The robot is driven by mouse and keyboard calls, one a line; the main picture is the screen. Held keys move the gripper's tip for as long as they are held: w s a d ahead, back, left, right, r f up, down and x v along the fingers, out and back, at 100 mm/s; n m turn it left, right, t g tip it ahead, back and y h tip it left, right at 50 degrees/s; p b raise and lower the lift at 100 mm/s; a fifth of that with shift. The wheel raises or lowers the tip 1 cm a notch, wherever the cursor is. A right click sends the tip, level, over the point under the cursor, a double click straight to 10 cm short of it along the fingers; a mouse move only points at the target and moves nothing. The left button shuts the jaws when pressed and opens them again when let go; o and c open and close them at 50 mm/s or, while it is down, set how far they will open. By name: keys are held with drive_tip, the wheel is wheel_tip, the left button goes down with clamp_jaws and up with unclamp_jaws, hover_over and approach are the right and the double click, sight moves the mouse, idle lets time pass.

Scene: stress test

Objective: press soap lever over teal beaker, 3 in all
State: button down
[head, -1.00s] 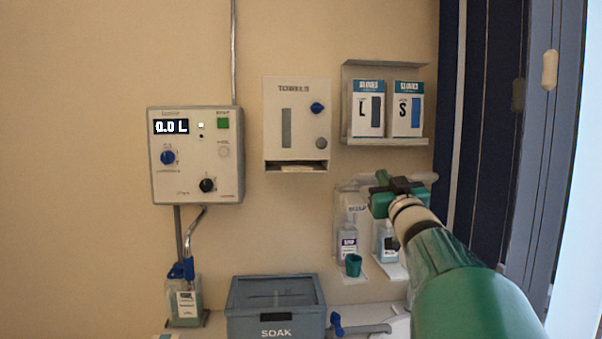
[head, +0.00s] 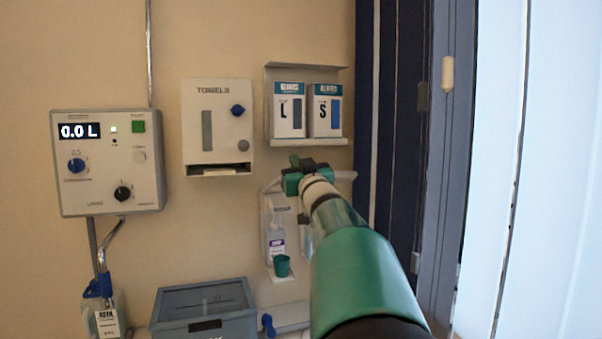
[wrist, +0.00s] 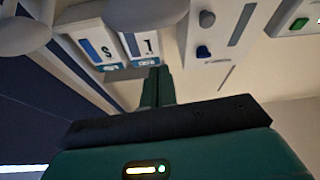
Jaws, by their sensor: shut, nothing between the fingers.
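The teal beaker (head: 281,265) stands upright on the tray of the left wall dispenser, below a bottle with a purple label (head: 277,243). A pale lever (head: 272,186) sticks out at the top of this dispenser. A second pale lever (head: 343,175) shows to the right; its dispenser is mostly hidden behind my arm. My gripper (head: 295,161) is in front of the upper part of the dispensers, above the beaker, fingers together and empty. In the wrist view its fingers (wrist: 157,86) are closed, with two grey rounded paddles, probably the lever ends (wrist: 146,12), beyond. Contact cannot be told.
Glove boxes (head: 307,110) sit on a wall shelf just above my gripper. A towel dispenser (head: 217,150) and a control box reading 0.0 L (head: 148,180) are left. A grey-blue soak bin (head: 203,300) stands below. A dark door frame (head: 440,130) is right.

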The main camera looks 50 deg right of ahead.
drive_tip(key=f, duration=0.1)
drive_tip(key=w+d+f, duration=0.1)
drive_tip(key=w+f, duration=0.1)
drive_tip(key=shift+d, duration=0.25)
idle(0.4)
